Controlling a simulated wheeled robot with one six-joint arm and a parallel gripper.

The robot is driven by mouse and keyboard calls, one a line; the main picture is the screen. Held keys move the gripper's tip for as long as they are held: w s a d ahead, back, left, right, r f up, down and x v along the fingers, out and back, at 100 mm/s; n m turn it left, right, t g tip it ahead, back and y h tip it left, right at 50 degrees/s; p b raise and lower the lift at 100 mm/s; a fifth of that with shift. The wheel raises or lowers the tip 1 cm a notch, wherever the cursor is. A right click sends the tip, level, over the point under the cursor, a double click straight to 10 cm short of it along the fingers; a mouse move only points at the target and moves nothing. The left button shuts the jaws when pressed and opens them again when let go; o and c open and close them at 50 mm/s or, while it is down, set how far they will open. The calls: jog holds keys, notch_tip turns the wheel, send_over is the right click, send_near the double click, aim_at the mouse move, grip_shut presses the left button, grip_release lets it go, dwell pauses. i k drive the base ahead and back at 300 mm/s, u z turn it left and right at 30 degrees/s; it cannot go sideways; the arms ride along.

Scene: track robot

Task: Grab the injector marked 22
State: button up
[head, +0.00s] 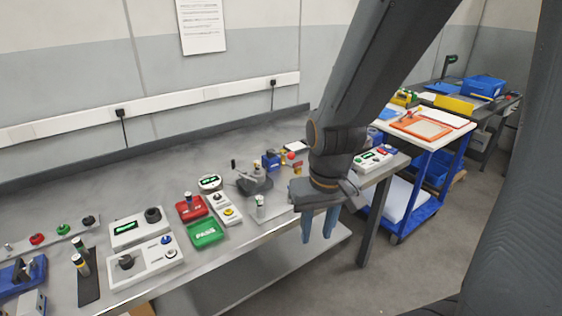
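My gripper (318,238) points down at the front edge of the bench, right of the small parts. Its two blue fingers stand apart with nothing visible between them. No number 22 is readable in this view, so I cannot tell which part is the marked injector. A small upright cylinder with a pale body and dark top (260,205) stands left of my gripper, apart from it. Another small upright cylinder (189,198) stands at the red box. Two more cylinders, one with a yellow band (81,265) and one dark-topped (78,246), stand on a dark strip at the left.
The grey bench (100,190) holds a red box (191,210), a green PASS box (206,233), white control boxes (146,260) and a dark round fixture (253,183). A blue-framed cart (430,137) stands right of the bench. The back of the bench is mostly clear.

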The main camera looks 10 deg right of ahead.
aim_at(258, 163)
jog(key=z, duration=0.05)
jog(key=i, duration=0.6)
jog(key=u, duration=0.7)
jog(key=i, duration=0.5)
jog(key=u, duration=0.5)
